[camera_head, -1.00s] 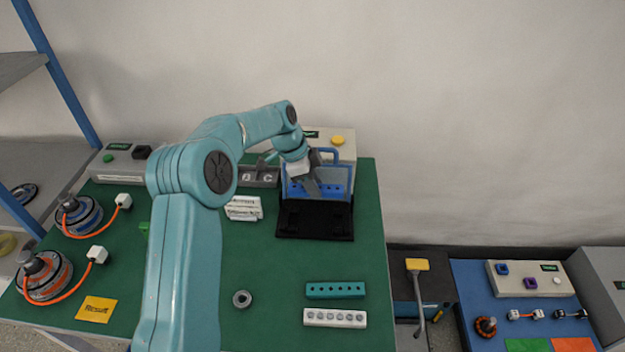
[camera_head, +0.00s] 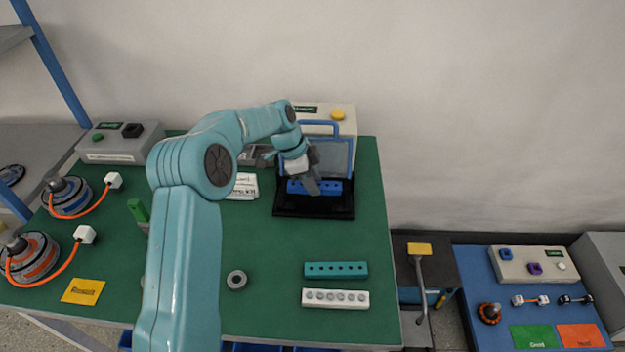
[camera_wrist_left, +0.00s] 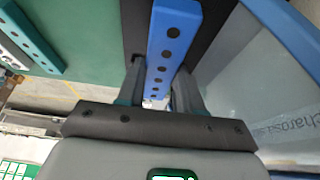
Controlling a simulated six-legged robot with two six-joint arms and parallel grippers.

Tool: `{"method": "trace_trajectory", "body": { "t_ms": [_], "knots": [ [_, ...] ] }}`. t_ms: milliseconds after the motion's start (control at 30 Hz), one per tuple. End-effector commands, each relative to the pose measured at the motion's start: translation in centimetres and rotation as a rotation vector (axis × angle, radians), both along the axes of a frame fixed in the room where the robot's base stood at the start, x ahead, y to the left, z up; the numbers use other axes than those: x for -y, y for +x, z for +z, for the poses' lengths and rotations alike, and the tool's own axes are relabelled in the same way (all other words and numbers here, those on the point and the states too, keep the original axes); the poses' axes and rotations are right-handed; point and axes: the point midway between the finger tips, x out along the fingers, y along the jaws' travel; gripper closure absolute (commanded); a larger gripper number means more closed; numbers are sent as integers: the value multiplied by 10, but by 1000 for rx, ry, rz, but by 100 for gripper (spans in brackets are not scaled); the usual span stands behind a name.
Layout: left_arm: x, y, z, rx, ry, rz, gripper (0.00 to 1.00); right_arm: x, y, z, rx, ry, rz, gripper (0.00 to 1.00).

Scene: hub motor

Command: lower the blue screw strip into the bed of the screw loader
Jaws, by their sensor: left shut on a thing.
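The blue screw strip (camera_head: 330,187) is a long bar with a row of dark holes. It also shows in the left wrist view (camera_wrist_left: 168,45), running lengthwise away from the camera between the fingers. My left gripper (camera_head: 312,184) is shut on it. In the left wrist view the fingers (camera_wrist_left: 158,88) sit on both sides of its near part. The screw loader is a pale box (camera_head: 345,127) with a yellow button, a blue-framed clear guard (camera_head: 340,150) and a black bed (camera_head: 315,211) in front. The strip is over the bed; I cannot tell whether it touches. My right gripper is not visible.
A teal strip (camera_head: 336,270) and a white strip (camera_head: 336,298) lie at the front right of the green table (camera_head: 270,310). A grey ring (camera_head: 237,280) lies left of them. Hub motors with orange cables stand at far left. The middle right of the table is clear.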

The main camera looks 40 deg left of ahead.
Motion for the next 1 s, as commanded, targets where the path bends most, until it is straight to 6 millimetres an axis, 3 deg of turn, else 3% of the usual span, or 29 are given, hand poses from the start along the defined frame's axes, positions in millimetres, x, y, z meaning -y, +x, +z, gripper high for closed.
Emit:
{"method": "trace_trajectory", "body": {
  "t_ms": [533,1000],
  "knots": [
    [0,0,-19,1,0,0,100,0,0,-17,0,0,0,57],
    [0,0,-24,0,0,0,100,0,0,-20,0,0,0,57]
  ]
}}
